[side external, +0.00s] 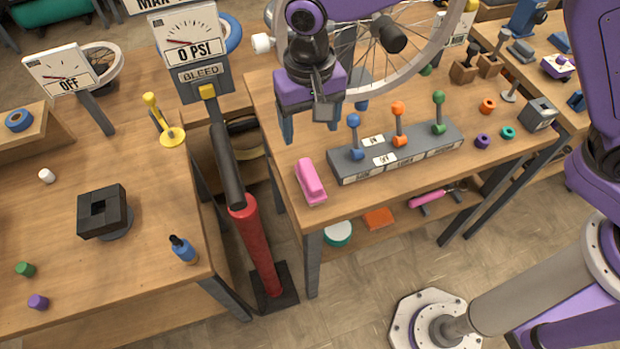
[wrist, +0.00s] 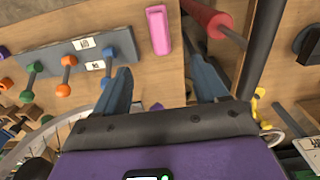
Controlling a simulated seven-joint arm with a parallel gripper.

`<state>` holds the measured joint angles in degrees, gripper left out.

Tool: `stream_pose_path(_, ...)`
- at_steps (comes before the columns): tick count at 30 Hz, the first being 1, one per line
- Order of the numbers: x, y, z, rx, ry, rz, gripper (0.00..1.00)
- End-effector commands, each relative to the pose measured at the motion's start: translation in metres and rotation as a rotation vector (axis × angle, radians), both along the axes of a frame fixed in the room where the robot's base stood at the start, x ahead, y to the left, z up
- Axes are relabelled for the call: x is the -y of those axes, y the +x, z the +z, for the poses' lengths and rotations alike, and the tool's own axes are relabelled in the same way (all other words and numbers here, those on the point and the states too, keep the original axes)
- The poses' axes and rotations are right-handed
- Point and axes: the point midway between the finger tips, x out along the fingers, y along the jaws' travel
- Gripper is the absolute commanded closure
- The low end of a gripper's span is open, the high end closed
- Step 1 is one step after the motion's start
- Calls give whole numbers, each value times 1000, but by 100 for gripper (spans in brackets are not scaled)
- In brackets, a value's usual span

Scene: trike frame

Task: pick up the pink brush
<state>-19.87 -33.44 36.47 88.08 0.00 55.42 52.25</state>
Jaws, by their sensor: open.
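The pink brush (side external: 310,181) lies on the wooden bench near its front left corner, left of the grey lever panel. In the wrist view the brush (wrist: 158,30) shows at the top, ahead of the space between the fingertips. My gripper (side external: 324,120) is open and empty, above the bench and further back than the brush. In the wrist view its two blue fingers (wrist: 162,75) are spread apart, with bare bench between them and the brush. Nothing touches the brush.
The lever panel (side external: 396,152) with blue, orange and green knobs stands close right of the brush. A red pump (side external: 255,240) with a dark handle stands in the gap left of the bench. A spoked wheel (side external: 380,50) is behind my gripper.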

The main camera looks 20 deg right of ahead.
Motion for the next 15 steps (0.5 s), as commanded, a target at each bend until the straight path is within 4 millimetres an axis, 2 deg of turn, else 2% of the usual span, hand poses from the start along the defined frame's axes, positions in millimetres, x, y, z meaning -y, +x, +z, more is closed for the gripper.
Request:
stream_pose_path(5, -4, 2, -13, -2, -3, -21, 28)
stream_pose_path(15, -3, 2, -75, -3, -5, -19, 28)
